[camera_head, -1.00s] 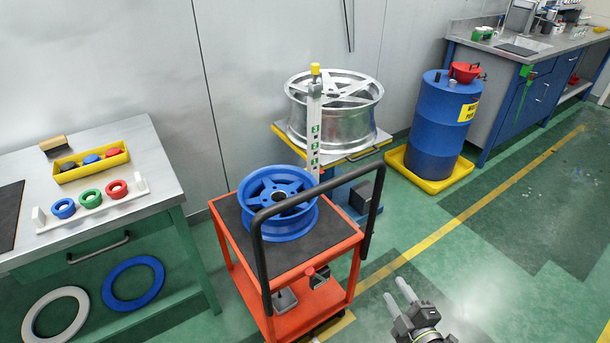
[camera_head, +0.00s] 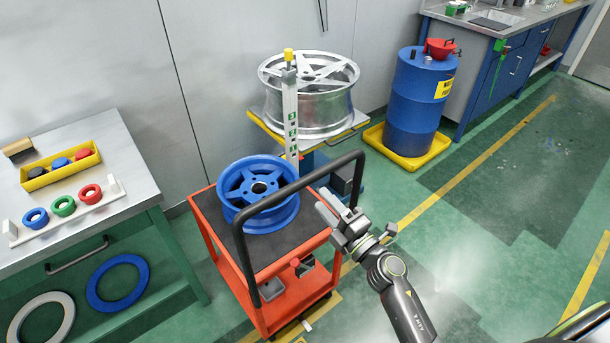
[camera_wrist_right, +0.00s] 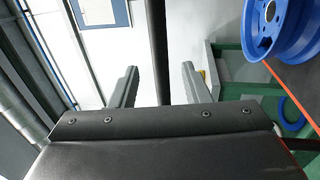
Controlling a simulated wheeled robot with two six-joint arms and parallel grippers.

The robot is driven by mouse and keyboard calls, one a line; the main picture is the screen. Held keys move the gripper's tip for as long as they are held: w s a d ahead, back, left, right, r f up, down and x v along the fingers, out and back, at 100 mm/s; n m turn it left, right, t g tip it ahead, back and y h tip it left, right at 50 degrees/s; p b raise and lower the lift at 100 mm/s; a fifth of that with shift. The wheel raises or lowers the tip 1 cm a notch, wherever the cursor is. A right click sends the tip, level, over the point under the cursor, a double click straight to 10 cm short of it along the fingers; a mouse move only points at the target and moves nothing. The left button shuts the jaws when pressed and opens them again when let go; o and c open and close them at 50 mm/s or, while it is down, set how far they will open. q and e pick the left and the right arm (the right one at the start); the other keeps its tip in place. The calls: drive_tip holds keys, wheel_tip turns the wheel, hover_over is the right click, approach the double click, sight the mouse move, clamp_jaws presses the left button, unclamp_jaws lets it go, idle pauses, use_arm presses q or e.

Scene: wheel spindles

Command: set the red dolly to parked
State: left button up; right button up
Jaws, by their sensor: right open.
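The red dolly (camera_head: 201,212) stands in the middle of the head view, with a dark mat on top and a black push handle (camera_head: 300,182) over its right side. A blue wheel rim (camera_head: 258,216) lies on the mat. My right gripper (camera_head: 324,206) is open beside the handle's right-hand part. In the right wrist view a black bar (camera_wrist_right: 157,40), seemingly the handle, passes between the open fingers (camera_wrist_right: 158,75); contact cannot be told. The blue rim (camera_wrist_right: 275,28) also shows there at the top right. My left gripper is out of view.
Grey and dark fittings (camera_head: 270,289) sit low on the dolly. A silver rim (camera_head: 310,104) rests on a stand behind it. A blue drum (camera_head: 416,108) stands in a yellow tray. A workbench (camera_head: 136,170) is at left. Green floor is open at right.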

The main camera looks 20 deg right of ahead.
sight(305, 181)
drive_tip(key=x, duration=0.8)
drive_tip(key=shift+p, duration=0.35)
clamp_jaws()
